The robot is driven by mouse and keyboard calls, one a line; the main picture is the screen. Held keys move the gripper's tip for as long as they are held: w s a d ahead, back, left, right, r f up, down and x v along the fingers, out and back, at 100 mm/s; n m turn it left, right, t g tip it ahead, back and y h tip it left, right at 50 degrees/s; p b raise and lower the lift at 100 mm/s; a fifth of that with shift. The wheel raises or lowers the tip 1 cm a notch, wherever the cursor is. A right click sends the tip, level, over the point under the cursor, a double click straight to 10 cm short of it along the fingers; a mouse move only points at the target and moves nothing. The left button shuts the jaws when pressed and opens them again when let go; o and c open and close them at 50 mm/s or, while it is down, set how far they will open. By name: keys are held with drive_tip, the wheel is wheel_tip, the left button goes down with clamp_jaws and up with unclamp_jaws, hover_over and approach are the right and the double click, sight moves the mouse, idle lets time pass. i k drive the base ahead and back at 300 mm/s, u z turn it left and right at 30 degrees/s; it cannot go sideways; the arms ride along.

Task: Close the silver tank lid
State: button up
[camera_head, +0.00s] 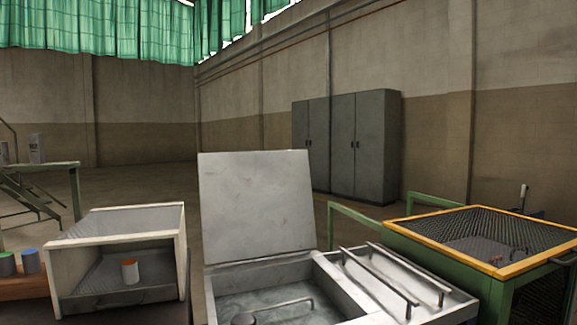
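The silver tank (210,300) stands at the bottom middle of the body camera view, cut off by the lower edge. Its lid (257,205), a flat grey metal plate, is open and stands nearly upright along the tank's back rim. Inside the tank is a greyish surface with a bent metal rod (290,302) and a dark round piece at its left end. My gripper is not in view.
Joined at the tank's right is a metal top with two raised rails (380,282). A green-framed mesh bin with an orange rim (440,248) stands further right. At left, an open pale box (68,275) holds an orange-topped can (130,272). Grey cabinets (345,145) stand behind.

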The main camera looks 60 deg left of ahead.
sight(254, 204)
drive_tip(key=i, duration=0.95)
drive_tip(key=u, duration=2.3)
